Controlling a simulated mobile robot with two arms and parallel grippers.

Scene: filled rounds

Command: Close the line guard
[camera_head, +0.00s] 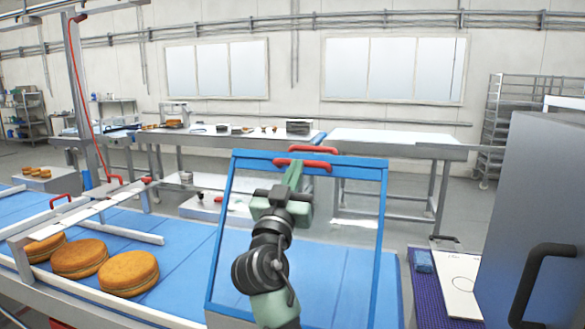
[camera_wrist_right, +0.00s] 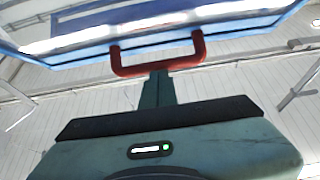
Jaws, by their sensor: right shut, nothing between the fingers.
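The line guard (camera_head: 383,215) is a blue frame around a clear pane, standing tilted over the blue conveyor belt in the head view. Its blue edge also crosses the top of the wrist view (camera_wrist_right: 235,32). A red handle (camera_head: 318,150) sits at its upper bar and shows whole in the wrist view (camera_wrist_right: 160,69). My right gripper (camera_head: 292,174) is shut and empty, its fingertips right at the handle. In the wrist view the narrow shut fingers (camera_wrist_right: 158,88) reach the handle's bar; whether they touch is unclear. My left gripper is not in view.
Several round filled cakes (camera_head: 129,273) lie on the belt (camera_head: 180,240) at left, beside a pale rail. A grey cabinet (camera_head: 535,200) with a black handle stands close at right. A white board (camera_head: 458,280) lies near it. Work tables (camera_head: 395,148) stand behind.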

